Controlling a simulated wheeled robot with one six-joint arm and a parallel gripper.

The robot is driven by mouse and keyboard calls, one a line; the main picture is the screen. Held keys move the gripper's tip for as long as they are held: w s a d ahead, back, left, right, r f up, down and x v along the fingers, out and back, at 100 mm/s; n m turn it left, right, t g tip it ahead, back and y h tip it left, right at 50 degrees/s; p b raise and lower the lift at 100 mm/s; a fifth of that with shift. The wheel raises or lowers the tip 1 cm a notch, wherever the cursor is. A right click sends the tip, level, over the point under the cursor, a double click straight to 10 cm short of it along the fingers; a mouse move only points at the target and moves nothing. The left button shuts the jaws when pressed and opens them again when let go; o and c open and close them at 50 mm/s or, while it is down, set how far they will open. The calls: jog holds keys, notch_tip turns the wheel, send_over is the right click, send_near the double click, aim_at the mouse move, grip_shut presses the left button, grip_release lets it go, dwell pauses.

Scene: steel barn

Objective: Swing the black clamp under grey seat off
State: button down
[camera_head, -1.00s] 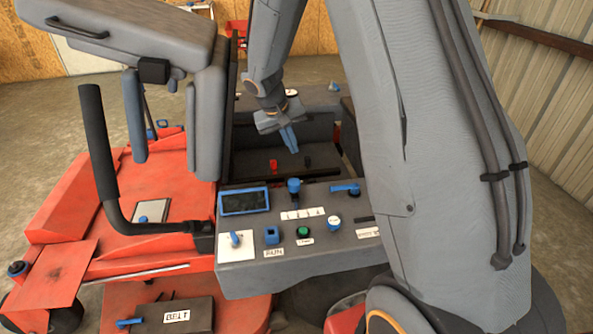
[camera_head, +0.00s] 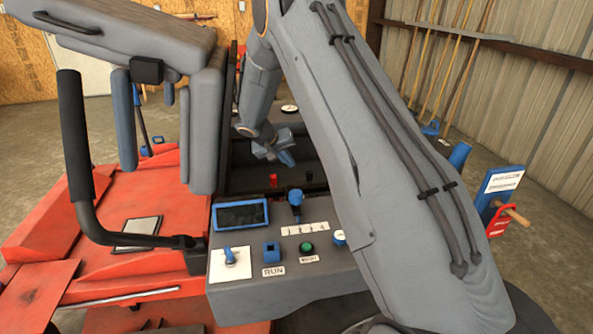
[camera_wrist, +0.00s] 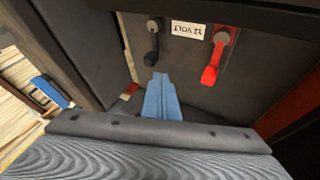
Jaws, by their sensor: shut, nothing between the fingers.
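The black clamp (camera_wrist: 152,42) is in the upper middle of the wrist view, at a grey post on the dark battery top (camera_wrist: 185,75), its handle pointing down the picture. In the head view it is a small dark shape (camera_head: 309,177), right of the red clamp (camera_head: 273,180). My gripper (camera_wrist: 160,78) is shut and empty. Its blue fingertips appear just below the black clamp's handle in the wrist view; I cannot tell whether they touch. In the head view my gripper (camera_head: 287,158) is above the battery bay. The grey seat (camera_head: 130,30) is tipped up at the left.
The red clamp also shows in the wrist view (camera_wrist: 214,62), right of a "12 VOLT" label (camera_wrist: 188,29). Dark walls enclose the bay. A control panel (camera_head: 275,262) with a screen and knobs stands in front. A black lever (camera_head: 75,150) rises at the left.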

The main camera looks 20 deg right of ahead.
jog(key=x, duration=0.9)
jog(key=shift+d+f, duration=0.2)
jog(key=shift+f, duration=0.1)
jog(key=shift+w+d+b, duration=0.1)
jog(key=shift+d+b, duration=0.05)
jog(key=shift+b, duration=0.15)
